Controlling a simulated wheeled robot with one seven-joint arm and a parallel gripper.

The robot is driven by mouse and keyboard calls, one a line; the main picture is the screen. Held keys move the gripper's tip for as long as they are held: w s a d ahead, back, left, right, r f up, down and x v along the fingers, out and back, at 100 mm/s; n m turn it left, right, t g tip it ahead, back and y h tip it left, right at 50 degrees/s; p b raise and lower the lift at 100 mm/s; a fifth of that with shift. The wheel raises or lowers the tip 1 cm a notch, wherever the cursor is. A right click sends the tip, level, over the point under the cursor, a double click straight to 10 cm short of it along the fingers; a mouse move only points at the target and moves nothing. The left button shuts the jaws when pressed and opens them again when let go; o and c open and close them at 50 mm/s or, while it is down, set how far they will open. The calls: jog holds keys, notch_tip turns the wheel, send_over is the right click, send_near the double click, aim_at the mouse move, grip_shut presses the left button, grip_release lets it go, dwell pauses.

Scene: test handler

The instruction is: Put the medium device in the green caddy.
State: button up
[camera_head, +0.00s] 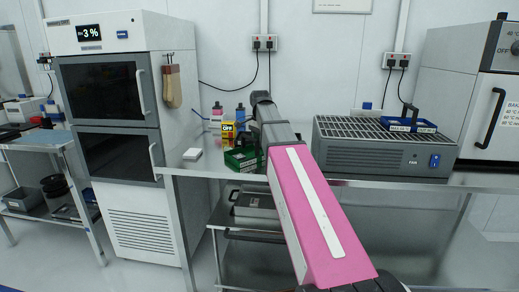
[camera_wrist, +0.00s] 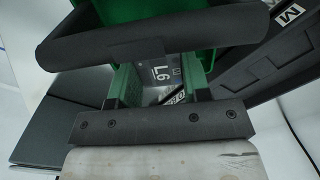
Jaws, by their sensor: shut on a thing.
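The green caddy (camera_head: 236,163) stands on the steel bench in the head view, just left of my arm. In the wrist view a green body (camera_wrist: 200,12) with a thick black bar (camera_wrist: 145,42) lies across the top, close beyond my gripper. My gripper (camera_wrist: 160,85) is shut on a small dark grey device (camera_wrist: 158,74) with white print and a blue-white mark. The device lies between two green finger parts, and much of it is hidden. Whether it touches the caddy cannot be told. In the head view my arm hides the gripper's grip.
Pink and blue bottles (camera_head: 216,114), a yellow box (camera_head: 228,128) and a white block (camera_head: 192,154) are near the caddy. A dark panel marked M (camera_wrist: 262,72) lies right in the wrist view.

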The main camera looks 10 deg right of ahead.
jog(key=shift+f, duration=1.7)
jog(key=shift+f, duration=0.15)
jog(key=o, duration=0.9)
notch_tip(320, 180, up, 12)
jog(key=shift+r, duration=0.15)
